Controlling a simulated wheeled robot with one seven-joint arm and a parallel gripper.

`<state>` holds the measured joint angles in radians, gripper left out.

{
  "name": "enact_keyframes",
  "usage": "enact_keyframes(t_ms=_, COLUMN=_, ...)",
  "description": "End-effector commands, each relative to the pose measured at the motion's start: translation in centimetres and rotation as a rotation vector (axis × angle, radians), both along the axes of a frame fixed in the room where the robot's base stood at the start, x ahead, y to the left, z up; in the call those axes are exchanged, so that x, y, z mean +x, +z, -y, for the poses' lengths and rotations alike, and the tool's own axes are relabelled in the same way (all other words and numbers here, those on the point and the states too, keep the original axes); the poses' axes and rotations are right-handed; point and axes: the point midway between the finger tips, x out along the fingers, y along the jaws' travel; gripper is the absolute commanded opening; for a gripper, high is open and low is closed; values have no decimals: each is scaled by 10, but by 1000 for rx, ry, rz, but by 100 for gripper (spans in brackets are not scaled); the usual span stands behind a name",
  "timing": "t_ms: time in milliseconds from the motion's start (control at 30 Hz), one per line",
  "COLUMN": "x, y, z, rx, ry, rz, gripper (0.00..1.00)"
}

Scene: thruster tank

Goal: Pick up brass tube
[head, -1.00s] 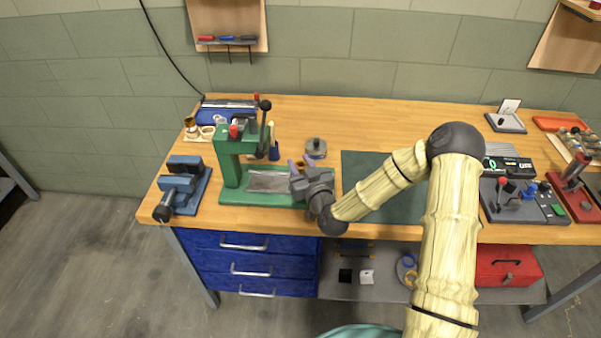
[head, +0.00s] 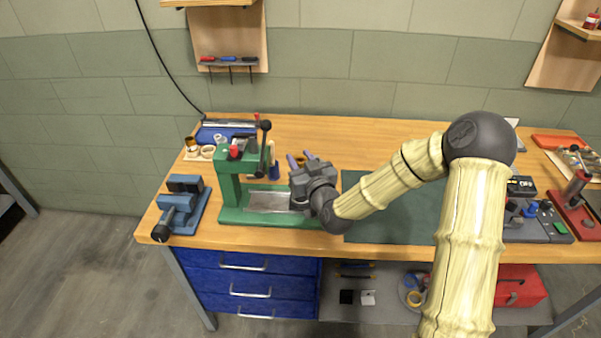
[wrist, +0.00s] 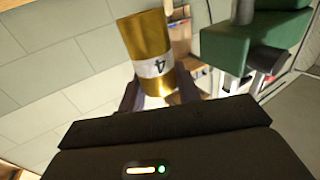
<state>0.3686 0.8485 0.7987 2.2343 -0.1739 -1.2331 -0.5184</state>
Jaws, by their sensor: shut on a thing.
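A brass tube (wrist: 148,45) with a white band marked "4" stands out between the two fingers of my gripper (wrist: 158,92) in the wrist view. The fingers are shut on its lower part. In the head view my gripper (head: 299,160) is just right of the green press (head: 232,190), with its fingers pointing away toward the wall. Only a small brass-coloured bit of the tube (head: 300,162) shows there between the fingers.
The green press also shows close at the right of the wrist view (wrist: 240,50). A blue vise (head: 184,205) stands at the bench's left end. A pale rack (head: 199,153) with a brass piece is behind it. A dark green mat (head: 385,215) lies right of the gripper.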

Motion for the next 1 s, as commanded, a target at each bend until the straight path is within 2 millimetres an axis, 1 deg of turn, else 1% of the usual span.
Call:
enact_keyframes(t_ms=67, x=0, y=9, z=0, rx=-1, ry=0, rz=4, gripper=7)
enact_keyframes(t_ms=200, x=0, y=14, z=0, rx=0, ry=0, rz=1, gripper=7)
enact_keyframes(t_ms=1000, x=-1, y=14, z=-1, rx=0, ry=2, rz=1, gripper=7)
